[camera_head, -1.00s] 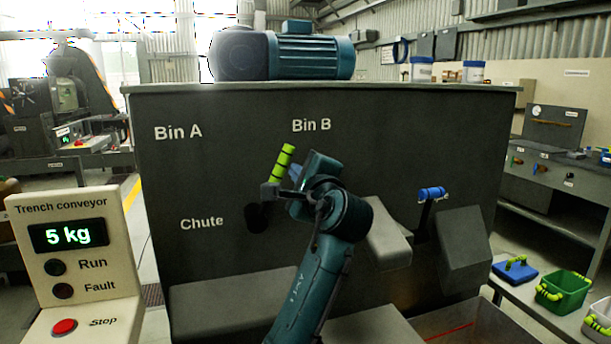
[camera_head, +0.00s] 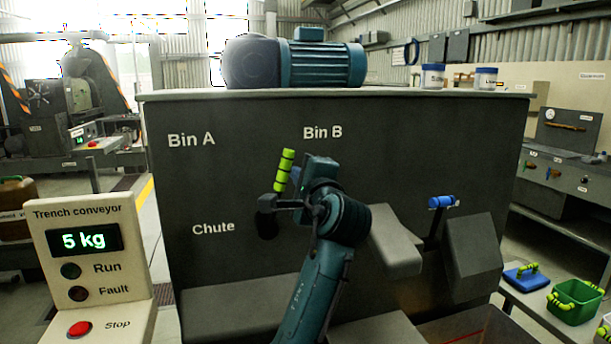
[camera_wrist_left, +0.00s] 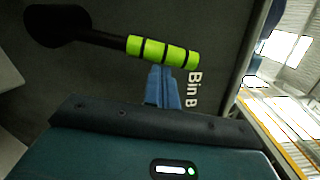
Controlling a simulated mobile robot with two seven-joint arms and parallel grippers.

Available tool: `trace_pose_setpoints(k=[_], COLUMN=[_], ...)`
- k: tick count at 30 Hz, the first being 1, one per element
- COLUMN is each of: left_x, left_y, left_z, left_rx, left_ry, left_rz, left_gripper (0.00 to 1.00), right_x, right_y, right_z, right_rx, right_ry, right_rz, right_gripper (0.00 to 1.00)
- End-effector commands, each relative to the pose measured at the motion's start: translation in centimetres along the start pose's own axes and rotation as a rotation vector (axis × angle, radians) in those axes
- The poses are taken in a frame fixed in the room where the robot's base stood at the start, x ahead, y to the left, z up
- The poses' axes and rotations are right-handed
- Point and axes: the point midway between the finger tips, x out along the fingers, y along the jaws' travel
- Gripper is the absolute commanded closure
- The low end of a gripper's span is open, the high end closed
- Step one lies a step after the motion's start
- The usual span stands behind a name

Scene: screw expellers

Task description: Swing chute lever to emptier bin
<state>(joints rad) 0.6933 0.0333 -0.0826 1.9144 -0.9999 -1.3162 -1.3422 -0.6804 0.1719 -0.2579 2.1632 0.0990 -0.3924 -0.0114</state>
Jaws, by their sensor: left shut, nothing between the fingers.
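The chute lever has a yellow-green grip with black bands (camera_head: 285,170) on a dark arm, above the label Chute's right end. It stands nearly upright, leaning slightly right toward the Bin B label (camera_head: 322,132). The Bin A label (camera_head: 191,140) is to the left. My left gripper (camera_head: 296,178) is shut and empty, at the right side of the grip. In the left wrist view its blue fingers (camera_wrist_left: 162,86) are shut right beside the grip (camera_wrist_left: 162,52); whether they touch is unclear. The bins' contents are hidden. My right gripper is out of view.
A conveyor panel (camera_head: 95,255) reading 5 kg, with Run, Fault and Stop, stands at the left. A blue-gripped handle (camera_head: 441,202) and grey blocks (camera_head: 473,258) project at the right. A blue motor (camera_head: 325,63) sits on top of the machine.

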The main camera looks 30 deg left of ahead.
Motion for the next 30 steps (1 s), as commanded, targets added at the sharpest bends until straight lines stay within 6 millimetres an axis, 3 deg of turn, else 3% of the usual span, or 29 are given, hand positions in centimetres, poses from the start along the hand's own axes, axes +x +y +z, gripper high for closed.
trace_pose_setpoints(k=[8,18,30], left_x=[0.1,0.3,0.4], left_y=[-0.6,0.3,1.4], left_z=[3.2,6.9,9.1], left_rx=[-0.231,-0.516,-0.701], left_ry=[-0.001,-0.001,0.000], left_rz=[0.012,0.027,0.035], left_gripper=[1.00,1.00,1.00], right_x=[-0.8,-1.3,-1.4], right_y=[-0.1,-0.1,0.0], right_z=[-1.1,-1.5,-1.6], right_rx=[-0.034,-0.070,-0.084], right_ry=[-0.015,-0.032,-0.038], right_rz=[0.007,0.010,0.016], right_gripper=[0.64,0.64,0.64])
